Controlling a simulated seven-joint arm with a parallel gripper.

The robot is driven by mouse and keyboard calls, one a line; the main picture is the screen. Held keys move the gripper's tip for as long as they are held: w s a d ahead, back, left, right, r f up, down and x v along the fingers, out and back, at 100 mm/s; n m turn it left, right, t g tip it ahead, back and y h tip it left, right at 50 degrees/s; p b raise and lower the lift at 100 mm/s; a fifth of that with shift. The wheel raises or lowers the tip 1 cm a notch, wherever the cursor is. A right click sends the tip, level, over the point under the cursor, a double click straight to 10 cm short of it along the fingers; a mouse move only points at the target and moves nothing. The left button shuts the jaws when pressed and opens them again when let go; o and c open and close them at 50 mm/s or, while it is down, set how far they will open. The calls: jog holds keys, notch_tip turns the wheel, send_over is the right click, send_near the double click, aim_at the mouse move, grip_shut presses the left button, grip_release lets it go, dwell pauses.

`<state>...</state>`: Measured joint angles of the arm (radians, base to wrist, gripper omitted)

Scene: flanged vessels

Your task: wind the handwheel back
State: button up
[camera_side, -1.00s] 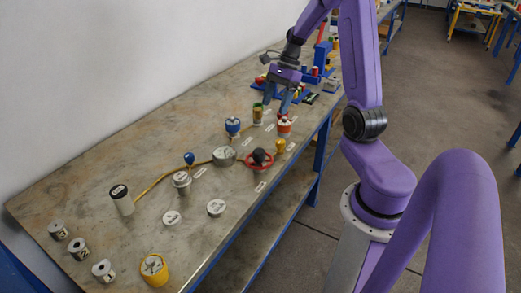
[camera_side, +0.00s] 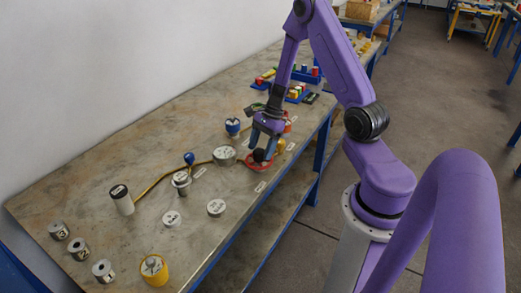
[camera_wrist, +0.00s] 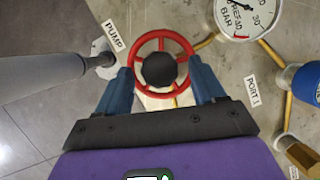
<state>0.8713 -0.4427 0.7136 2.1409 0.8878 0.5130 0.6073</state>
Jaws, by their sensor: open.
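The red handwheel (camera_side: 249,165) with a black hub lies low on the workbench near its front edge. In the wrist view the handwheel (camera_wrist: 160,35) is in the middle, seen from above, with its spokes and round hub showing. My gripper (camera_side: 263,146) is above the handwheel, pointing down. In the wrist view its two blue fingers (camera_wrist: 160,72) stand on either side of the wheel, apart, with nothing held between them. I cannot tell whether the fingertips touch the rim.
A round gauge (camera_wrist: 248,14) sits right of the wheel in the wrist view, with a blue-topped part (camera_wrist: 308,82) beyond. Labels read PUMP (camera_wrist: 115,35) and PORT 1 (camera_wrist: 254,91).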

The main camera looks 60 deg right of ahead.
jog(key=shift+a+f, duration=0.2)
jog(key=shift+f, duration=0.35)
jog(key=c, duration=1.1)
jog(key=shift+o, duration=0.2)
jog(key=shift+w+n, duration=0.1)
jog(key=shift+n, duration=0.3)
jog(key=n+g, duration=0.2)
jog(key=n, duration=0.2)
jog(key=shift+w+n, duration=0.15)
jog(key=shift+n, duration=0.25)
jog(key=n+g, duration=0.1)
jog(key=n, duration=0.2)
jog(key=n+g+h, duration=0.1)
jog(key=n, duration=0.2)
jog(key=shift+w+n+g, duration=0.15)
jog(key=shift+n+g, duration=0.15)
jog(key=shift+a, duration=0.1)
